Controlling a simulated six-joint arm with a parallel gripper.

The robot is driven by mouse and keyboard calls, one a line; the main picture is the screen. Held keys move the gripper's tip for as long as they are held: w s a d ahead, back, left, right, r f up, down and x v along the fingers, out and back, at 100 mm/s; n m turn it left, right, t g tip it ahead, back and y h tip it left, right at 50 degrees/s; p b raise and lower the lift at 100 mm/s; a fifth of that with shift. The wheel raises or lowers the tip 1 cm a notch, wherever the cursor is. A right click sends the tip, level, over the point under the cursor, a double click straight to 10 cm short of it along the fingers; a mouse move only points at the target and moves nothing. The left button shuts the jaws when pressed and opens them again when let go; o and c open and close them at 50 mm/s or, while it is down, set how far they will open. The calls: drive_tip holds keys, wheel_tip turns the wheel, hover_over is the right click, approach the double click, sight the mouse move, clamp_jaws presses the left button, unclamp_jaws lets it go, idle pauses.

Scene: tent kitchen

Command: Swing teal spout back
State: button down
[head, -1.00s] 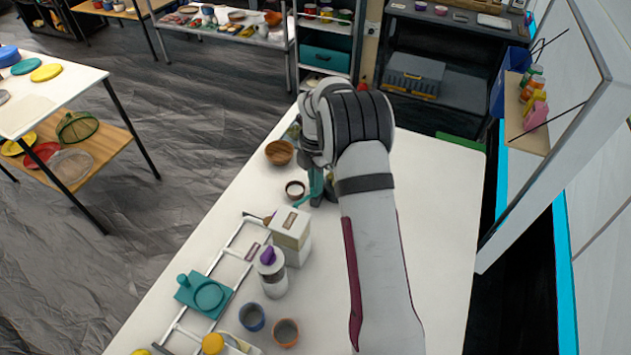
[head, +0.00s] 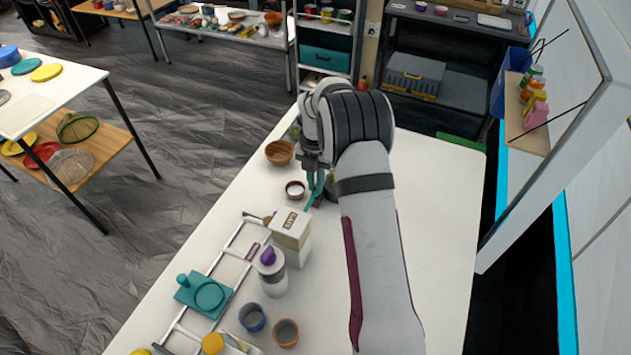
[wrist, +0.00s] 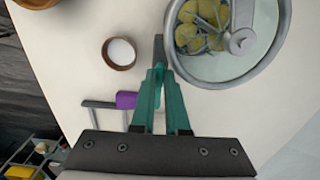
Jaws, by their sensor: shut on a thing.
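My gripper (wrist: 160,72) has teal fingers, close together at their tips, over the white table. In the head view my gripper (head: 317,186) is below my wrist, and a slim teal bar (head: 308,202), apparently the spout, slants down-left from it. The fingers are shut on it; its teal blends with theirs, so the exact grip is unclear. In the wrist view a short dark grey piece (wrist: 158,48) shows just beyond the tips. A round vessel with a clear top (wrist: 222,35) and yellow-green things inside stands to the right of the tips; my arm mostly hides it in the head view.
A small brown bowl with white contents (head: 295,190) stands close left of the gripper, a wooden bowl (head: 279,152) behind it. A white box (head: 291,230), a purple-topped jar (head: 270,270) and a rail frame (head: 222,262) are nearer. The table right of my arm is clear.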

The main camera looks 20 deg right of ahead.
drive_tip(key=shift+a, duration=0.1)
drive_tip(key=c, duration=1.2)
unclamp_jaws()
wheel_tip(320, 180, up, 12)
